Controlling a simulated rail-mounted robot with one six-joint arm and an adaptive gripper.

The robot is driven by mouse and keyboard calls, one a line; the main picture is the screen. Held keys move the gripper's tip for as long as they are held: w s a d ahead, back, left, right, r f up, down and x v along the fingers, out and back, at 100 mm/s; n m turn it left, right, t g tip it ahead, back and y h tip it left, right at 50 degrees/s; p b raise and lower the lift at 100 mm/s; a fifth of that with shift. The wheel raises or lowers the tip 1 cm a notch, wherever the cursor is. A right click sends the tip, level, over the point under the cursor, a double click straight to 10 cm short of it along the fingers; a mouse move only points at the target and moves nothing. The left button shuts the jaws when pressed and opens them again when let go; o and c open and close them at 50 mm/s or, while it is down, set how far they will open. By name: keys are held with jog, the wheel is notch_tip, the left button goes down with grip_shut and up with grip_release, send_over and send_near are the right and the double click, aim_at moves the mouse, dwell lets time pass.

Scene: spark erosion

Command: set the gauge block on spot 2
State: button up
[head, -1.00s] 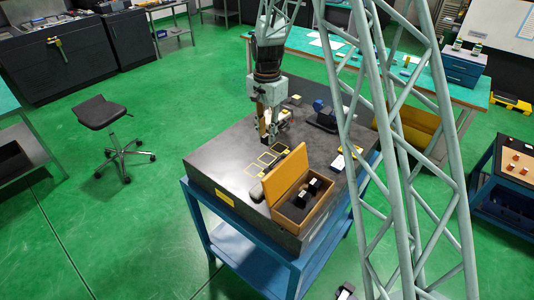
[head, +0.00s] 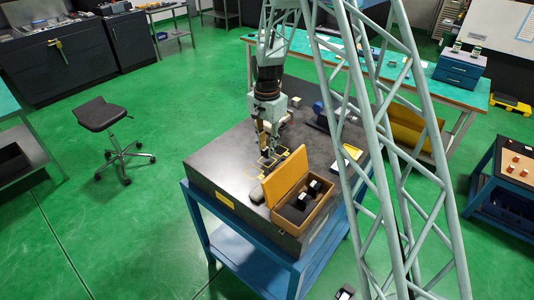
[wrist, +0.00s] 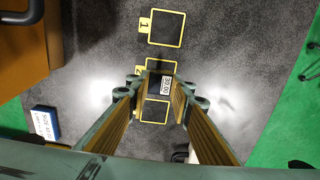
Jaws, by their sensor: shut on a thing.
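My gripper (wrist: 160,90) is shut on the gauge block (wrist: 153,84), a dark block with a white label reading about 30.00. In the wrist view the block covers much of the middle yellow square, spot 2 (wrist: 149,63). I cannot tell whether it touches the plate. Spot 1 (wrist: 167,27), marked with a 1, is empty above it, and another yellow square (wrist: 155,111) shows between the fingers below. In the head view my gripper (head: 267,150) is low over the row of squares on the dark plate (head: 225,150), and the block is hard to make out.
An open wooden case (head: 303,215) with dark and white blocks stands at the plate's near edge, beside the squares; it also shows in the wrist view (wrist: 22,60). A small blue labelled piece (wrist: 45,122) lies at left. The plate's left part is clear.

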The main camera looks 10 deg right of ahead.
aim_at(267, 150)
jog(key=shift+f, duration=1.4)
jog(key=shift+f, duration=0.2)
jog(key=o, duration=1)
jog(key=shift+r, duration=0.25)
notch_tip(267, 150, up, 11)
jog(key=shift+f, duration=0.1)
jog(key=shift+r, duration=0.55)
